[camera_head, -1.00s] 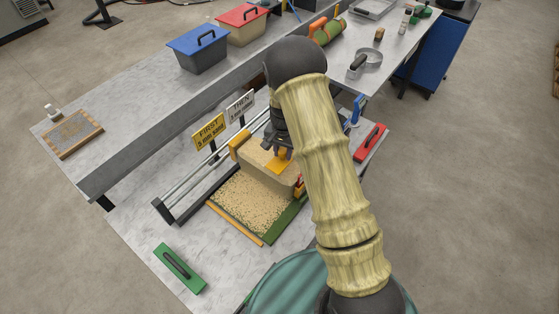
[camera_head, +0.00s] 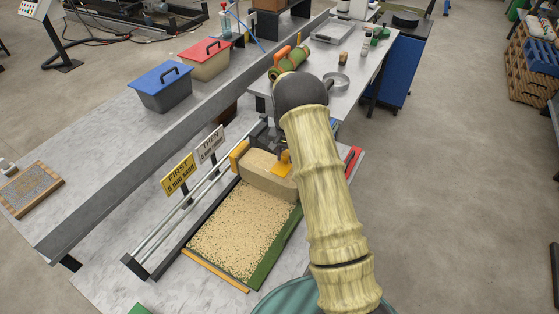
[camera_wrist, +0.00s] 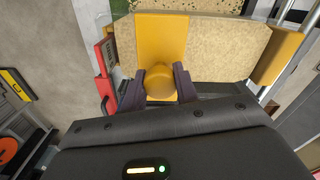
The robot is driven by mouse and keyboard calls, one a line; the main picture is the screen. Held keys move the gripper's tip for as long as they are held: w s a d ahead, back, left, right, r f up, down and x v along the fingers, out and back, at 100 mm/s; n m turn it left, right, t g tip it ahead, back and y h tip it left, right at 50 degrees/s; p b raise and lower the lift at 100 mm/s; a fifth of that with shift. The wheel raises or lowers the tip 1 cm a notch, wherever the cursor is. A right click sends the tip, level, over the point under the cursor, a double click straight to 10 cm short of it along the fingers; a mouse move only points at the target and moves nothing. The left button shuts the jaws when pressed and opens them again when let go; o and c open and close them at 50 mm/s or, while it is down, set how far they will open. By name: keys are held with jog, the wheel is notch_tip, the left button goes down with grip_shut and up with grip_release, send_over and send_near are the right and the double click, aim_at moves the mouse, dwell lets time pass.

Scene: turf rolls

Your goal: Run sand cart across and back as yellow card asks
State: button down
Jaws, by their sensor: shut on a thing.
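The sand cart (camera_head: 270,172) is a tan, sand-filled box with yellow end pieces. It sits at the far end of the twin rails (camera_head: 185,215), over a bed (camera_head: 240,232) covered in pale grains, with a green turf strip along its right edge. My gripper (camera_wrist: 160,88) is shut on the cart's yellow knob (camera_wrist: 160,80), one dark finger on each side. The arm hides part of the cart in the head view. The yellow card (camera_head: 178,175) reads "FIRST 5 mm sand". The white card (camera_head: 210,144) behind it reads "THEN", its smaller line hard to read.
A red-handled tool (camera_head: 353,160) lies right of the cart, and part of a green one (camera_head: 139,309) shows at the bottom edge. Blue-lidded (camera_head: 162,88) and red-lidded (camera_head: 205,60) bins stand on the raised back shelf. A wooden-framed board (camera_head: 30,190) lies at left.

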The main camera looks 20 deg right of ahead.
jog(key=shift+w+d+r, duration=0.1)
jog(key=shift+w+d, duration=0.05)
jog(key=shift+d, duration=0.1)
jog(key=c, duration=1.1)
grip_release()
jog(key=shift+w, duration=0.1)
jog(key=shift+o, duration=0.2)
jog(key=shift+a, duration=0.1)
jog(key=shift+r, duration=0.45)
notch_tip(320, 180, up, 16)
jog(key=b, duration=0.3)
jog(key=shift+r+b, duration=0.2)
jog(key=shift+b, duration=0.15)
